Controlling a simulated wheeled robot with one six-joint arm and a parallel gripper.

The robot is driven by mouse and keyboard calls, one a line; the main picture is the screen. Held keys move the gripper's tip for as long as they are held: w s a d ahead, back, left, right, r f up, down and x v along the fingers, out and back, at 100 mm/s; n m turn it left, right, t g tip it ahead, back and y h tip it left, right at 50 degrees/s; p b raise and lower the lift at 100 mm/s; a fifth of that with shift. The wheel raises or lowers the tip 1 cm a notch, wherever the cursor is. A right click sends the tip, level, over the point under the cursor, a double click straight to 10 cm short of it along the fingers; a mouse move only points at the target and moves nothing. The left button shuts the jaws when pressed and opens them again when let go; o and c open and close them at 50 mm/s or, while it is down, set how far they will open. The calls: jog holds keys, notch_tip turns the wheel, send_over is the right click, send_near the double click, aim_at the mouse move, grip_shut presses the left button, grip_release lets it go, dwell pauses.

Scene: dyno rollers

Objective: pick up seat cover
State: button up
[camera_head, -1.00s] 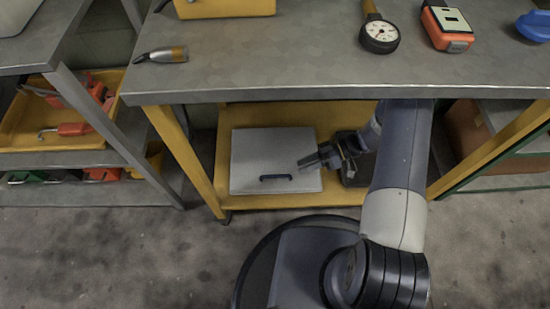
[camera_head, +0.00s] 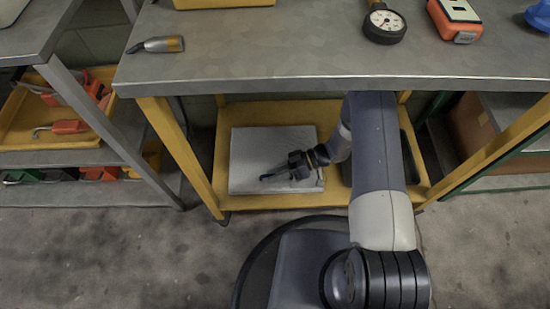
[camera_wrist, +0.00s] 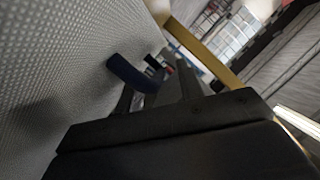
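The seat cover (camera_head: 250,150) appears to be the flat, light grey square piece lying on the yellow lower shelf. A dark blue handle stands on its near part; in the wrist view this blue handle (camera_wrist: 132,73) is close, beside the textured grey surface (camera_wrist: 60,60). My gripper (camera_head: 278,174) is low over the cover's near right part, at the handle. In the wrist view my gripper (camera_wrist: 157,92) has its two dark fingers apart, with the handle at or between their tips. I cannot tell whether they touch it. My gripper hides part of the handle.
The grey worktop (camera_head: 300,65) overhangs the shelf (camera_head: 290,202). Yellow legs (camera_head: 180,155) stand at both sides. A dark item (camera_head: 408,165) lies right of the cover behind my arm. A gauge (camera_head: 384,24) and an orange meter (camera_head: 455,18) sit on the worktop.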

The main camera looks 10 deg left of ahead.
grip_shut()
dwell(1.4)
